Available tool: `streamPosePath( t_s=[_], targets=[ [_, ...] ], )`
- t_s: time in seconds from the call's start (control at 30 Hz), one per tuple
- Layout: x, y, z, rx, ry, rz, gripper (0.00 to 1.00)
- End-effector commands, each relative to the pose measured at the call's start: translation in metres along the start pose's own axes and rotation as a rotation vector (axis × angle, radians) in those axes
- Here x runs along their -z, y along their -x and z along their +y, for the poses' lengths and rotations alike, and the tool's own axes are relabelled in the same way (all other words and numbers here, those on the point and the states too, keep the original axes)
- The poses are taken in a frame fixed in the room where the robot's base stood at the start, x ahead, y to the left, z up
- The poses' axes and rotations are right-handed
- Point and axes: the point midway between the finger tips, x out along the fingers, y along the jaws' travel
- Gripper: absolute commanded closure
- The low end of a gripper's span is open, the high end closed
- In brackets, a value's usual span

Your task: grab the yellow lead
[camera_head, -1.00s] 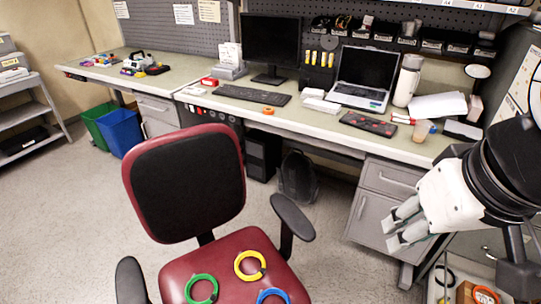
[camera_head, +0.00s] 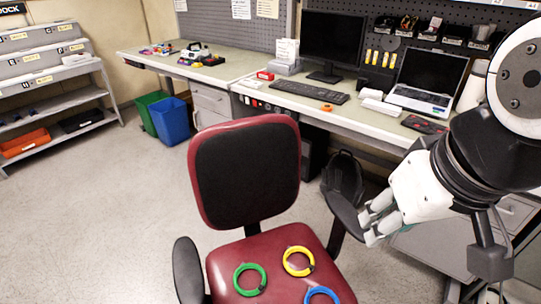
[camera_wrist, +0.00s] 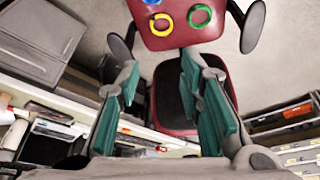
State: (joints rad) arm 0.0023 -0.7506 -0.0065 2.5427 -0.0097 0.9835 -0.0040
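The yellow lead (camera_head: 298,261) is a coiled ring lying on the red seat of the chair (camera_head: 280,240). It also shows in the wrist view (camera_wrist: 163,24), between a green ring and a blue ring. The green lead (camera_head: 250,280) lies to its left in the head view and the blue lead (camera_head: 321,295) in front of it. My gripper (camera_head: 371,224) is to the right of the chair, raised and apart from the leads. In the wrist view my gripper (camera_wrist: 160,88) has its teal-padded fingers spread wide, with nothing between them.
The chair has a tall backrest (camera_head: 246,172) and black armrests (camera_head: 188,270) on both sides of the seat. A desk (camera_head: 350,118) with a monitor, keyboard and laptop stands behind. Blue and green bins and a shelf (camera_head: 55,85) are at the left. The left floor is clear.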

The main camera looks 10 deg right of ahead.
Motion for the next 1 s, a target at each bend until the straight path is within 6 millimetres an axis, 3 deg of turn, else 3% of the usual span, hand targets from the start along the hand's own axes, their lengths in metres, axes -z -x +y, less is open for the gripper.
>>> streamPosePath(
  t_s=[0.17,0.37,0.67,0.8,1.0],
  targets=[
    [0.017,-0.021,0.000,0.004,0.050,-0.018,0.56],
    [0.067,-0.089,-0.001,0.023,0.228,-0.077,0.56],
    [0.138,-0.222,-0.001,0.069,0.532,-0.160,0.56],
    [0.162,-0.294,0.000,0.094,0.674,-0.196,0.56],
    [0.182,-0.407,0.001,0.140,0.873,-0.246,0.56]
  ],
)
